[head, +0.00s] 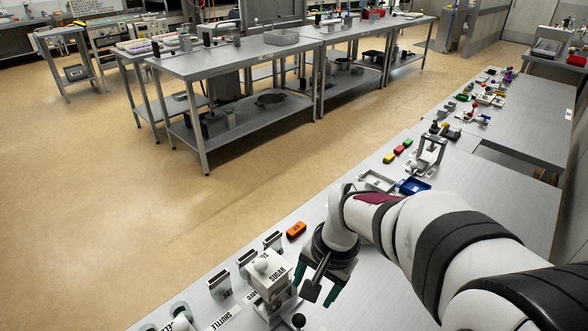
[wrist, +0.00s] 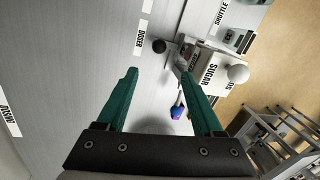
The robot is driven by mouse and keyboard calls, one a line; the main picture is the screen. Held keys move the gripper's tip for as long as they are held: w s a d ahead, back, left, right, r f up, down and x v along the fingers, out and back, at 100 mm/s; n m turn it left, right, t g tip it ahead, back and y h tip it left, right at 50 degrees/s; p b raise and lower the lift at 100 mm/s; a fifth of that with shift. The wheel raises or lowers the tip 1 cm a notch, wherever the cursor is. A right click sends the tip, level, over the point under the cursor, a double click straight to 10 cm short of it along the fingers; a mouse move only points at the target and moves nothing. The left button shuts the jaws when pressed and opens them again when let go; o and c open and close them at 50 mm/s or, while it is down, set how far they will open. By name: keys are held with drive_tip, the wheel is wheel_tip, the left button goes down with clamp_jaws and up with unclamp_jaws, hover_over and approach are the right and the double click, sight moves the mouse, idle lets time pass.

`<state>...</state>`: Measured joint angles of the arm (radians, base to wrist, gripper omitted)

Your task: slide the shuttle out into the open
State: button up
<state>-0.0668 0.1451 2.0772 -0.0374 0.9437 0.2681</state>
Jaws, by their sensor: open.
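The white sugar doser (head: 268,280) stands on the near bench with a round pale knob on top; in the wrist view the sugar doser (wrist: 212,72) is at upper right. A black ball knob (head: 298,321) is beside its base, and the ball knob (wrist: 159,46) also shows beyond my fingertips in the wrist view. I cannot tell whether this knob belongs to the shuttle. A SHUTTLE label (head: 229,318) lies on the bench; the shuttle's body is not clearly distinguishable. My gripper (head: 319,284) is open and empty beside the doser, its green fingers (wrist: 159,74) apart from the knob.
Several small pale holders (head: 220,285) stand left of the doser near the bench edge. An orange block (head: 296,230) lies behind it. A blue tray (head: 413,186) and a metal frame (head: 430,153) are farther along. In the wrist view, bare bench (wrist: 75,70) lies left of the fingers.

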sight(301, 317)
drive_tip(key=f, duration=0.4)
drive_tip(key=w+a+f, duration=0.1)
drive_tip(key=f, duration=0.4)
drive_tip(key=a+f, duration=0.1)
drive_tip(key=f, duration=0.3)
drive_tip(key=shift+w+a+f, duration=0.1)
drive_tip(key=shift+w+f, duration=0.05)
drive_tip(key=shift+f, duration=0.25)
drive_tip(key=shift+c, duration=0.2)
clamp_jaws()
